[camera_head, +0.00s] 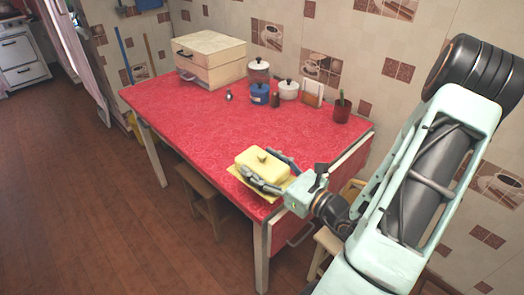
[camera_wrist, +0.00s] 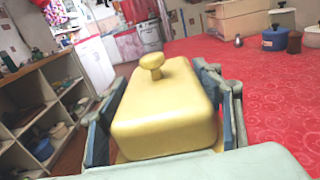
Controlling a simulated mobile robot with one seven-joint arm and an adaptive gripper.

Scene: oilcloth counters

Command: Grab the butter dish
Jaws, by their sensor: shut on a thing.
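The butter dish (camera_head: 263,164) is yellow, with a domed rectangular lid, a round knob on top and a flat base plate. It is at the near right edge of the red table in the head view. My gripper (camera_head: 272,172) is around it, with one finger on each long side. In the wrist view the butter dish (camera_wrist: 165,110) fills the middle, between the two fingers of my gripper (camera_wrist: 165,125). The fingers are shut on it. I cannot tell whether its base rests on the table.
The red oilcloth table (camera_head: 190,120) is mostly clear. At its back are a cream bread box (camera_head: 212,62), a blue pot (camera_head: 260,95), a white pot (camera_head: 289,90), a dark shaker (camera_head: 275,100), a napkin holder (camera_head: 312,93) and a potted cactus (camera_head: 342,112). A stool (camera_head: 203,190) stands below.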

